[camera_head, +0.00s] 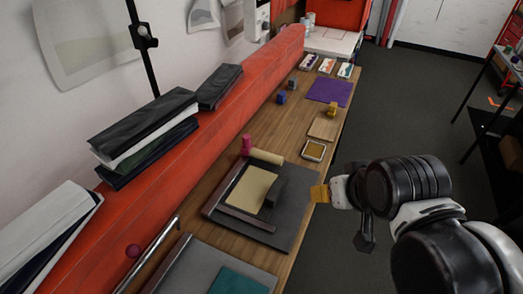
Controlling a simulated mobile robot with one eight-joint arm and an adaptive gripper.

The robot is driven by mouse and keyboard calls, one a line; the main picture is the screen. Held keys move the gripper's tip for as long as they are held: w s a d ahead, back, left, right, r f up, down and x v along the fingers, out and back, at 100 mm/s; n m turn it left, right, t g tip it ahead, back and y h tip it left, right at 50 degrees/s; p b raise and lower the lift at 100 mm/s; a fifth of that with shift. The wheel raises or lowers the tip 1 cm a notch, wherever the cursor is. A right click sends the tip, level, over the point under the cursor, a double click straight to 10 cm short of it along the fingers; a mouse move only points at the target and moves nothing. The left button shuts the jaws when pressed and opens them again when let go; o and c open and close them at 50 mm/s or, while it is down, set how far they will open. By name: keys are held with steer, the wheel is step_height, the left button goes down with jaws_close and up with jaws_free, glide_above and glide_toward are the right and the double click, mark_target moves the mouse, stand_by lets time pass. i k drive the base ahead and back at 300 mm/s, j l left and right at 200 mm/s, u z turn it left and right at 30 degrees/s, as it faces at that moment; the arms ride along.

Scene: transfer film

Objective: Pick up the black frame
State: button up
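A small square piece with a dark rim and a pale inner border (313,150) lies on the wooden bench near its right edge. It may be the black frame; I cannot tell for sure. A dark grey board (282,232) lies nearer, with a pale yellow sheet (248,189), dark brown bars and a dark block (275,193) on it. My gripper (322,193) is at the end of my arm, just right of this board and nearer than the small frame. A yellow-ochre piece shows at its tip. Whether the fingers are shut on it is unclear.
A long red ledge (228,95) with black binders (145,125) runs along the wall. The bench also holds a purple mat (329,91), a wooden square (323,129), small blue and yellow blocks and a pink knob (246,145). Open floor lies to the right.

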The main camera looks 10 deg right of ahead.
mark_target(256, 194)
steer(key=k+z, duration=0.3)
steer(key=k+l+z, duration=0.3)
steer(key=k, duration=0.25)
steer(key=k+l+z, duration=0.25)
steer(key=k, duration=0.15)
steer(key=j, duration=0.1)
